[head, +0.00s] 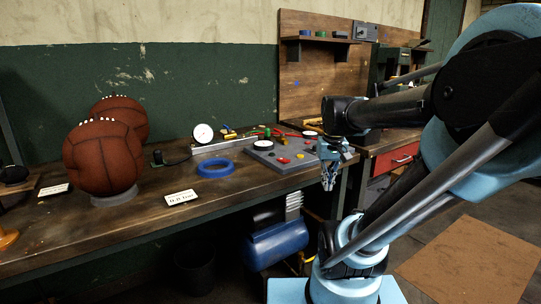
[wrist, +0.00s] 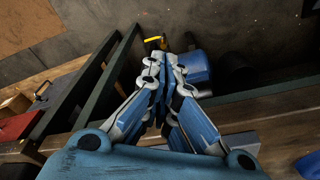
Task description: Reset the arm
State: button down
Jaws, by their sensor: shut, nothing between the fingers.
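My gripper (head: 328,178) hangs from the end of my blue and black arm, just off the front edge of the wooden workbench (head: 130,222) in the head view. Its fingers point down and look closed with nothing between them. In the wrist view my gripper (wrist: 165,60) shows with its blue and grey finger links converging at the tips. Below the tips lie the floor and the bench's dark green frame. The arm is bent, with its upper part at the right of the head view.
Two brown leather balls (head: 102,157) stand at the left of the bench, the front one on a ring. A blue ring (head: 215,168), a white card (head: 181,198) and a grey board (head: 285,155) lie on the bench. A blue tank (head: 276,244) sits below. Open floor is at right.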

jog(key=s+f, duration=0.8)
jog(key=f, duration=0.1)
jog(key=shift+s+d+f+t, duration=0.2)
jog(key=shift+s+t, duration=0.1)
jog(key=c, duration=2)
grip_release()
jog(key=shift+s+f, duration=0.1)
jog(key=shift+f, duration=0.05)
jog(key=o, duration=0.4)
jog(key=shift+r, duration=0.25)
jog(key=o, duration=1.6)
jog(key=w+a+r+n, duration=0.1)
jog(key=w+a+r, duration=0.1)
jog(key=w+r, duration=0.4)
notch_tip(320, 180, up, 3)
jog(key=shift+w+r, duration=0.15)
jog(key=shift+w, duration=0.1)
jog(key=w+a+r+n+g, duration=0.1)
jog(key=w+a+r+n, duration=0.2)
jog(key=w+a+r, duration=0.8)
jog(key=w+a+r+n+g, duration=0.15)
jog(key=w+a+r, duration=0.55)
jog(key=w+r, duration=0.7)
notch_tip(320, 180, down, 11)
jog(key=w, duration=0.1)
jog(key=shift+a+n, duration=0.2)
jog(key=shift+n, duration=0.25)
